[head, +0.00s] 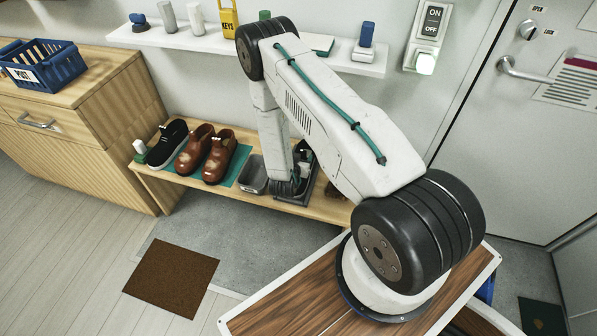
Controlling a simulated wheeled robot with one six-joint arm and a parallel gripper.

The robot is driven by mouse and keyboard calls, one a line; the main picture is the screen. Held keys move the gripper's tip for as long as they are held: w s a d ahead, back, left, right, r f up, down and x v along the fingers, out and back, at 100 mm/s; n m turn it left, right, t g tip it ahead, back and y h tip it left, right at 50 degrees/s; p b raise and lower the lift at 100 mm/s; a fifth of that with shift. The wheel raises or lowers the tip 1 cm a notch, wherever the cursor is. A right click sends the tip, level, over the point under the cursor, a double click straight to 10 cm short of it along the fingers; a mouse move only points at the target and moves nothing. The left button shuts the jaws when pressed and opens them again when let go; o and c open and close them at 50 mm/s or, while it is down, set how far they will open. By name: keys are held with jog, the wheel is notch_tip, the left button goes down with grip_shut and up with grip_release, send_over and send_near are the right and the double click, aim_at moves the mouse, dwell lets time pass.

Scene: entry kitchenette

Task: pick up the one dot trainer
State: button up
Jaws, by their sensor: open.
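A black trainer (168,143) with a white sole stands on the left part of the wooden shoe bench; no dot can be made out on it. My gripper (287,187) is low over the bench, at a dark tray (292,198) right of the brown shoes. A dark shape with pale parts (304,156) shows just behind my wrist, perhaps another shoe; my arm hides much of it. My fingertips are small and dark here, and no object shows clearly between them. I cannot tell whether they touch anything.
Two brown shoes (219,157) stand on a green mat beside the black trainer. A grey metal tin (253,175) sits left of my gripper. A brush-like brown thing (335,190) lies to the right. The white wall shelf (205,40) is above; a brown doormat (172,278) lies on the floor.

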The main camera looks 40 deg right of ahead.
jog(key=shift+x, duration=1.05)
jog(key=shift+c, duration=0.3)
jog(key=shift+s, duration=0.1)
grip_shut()
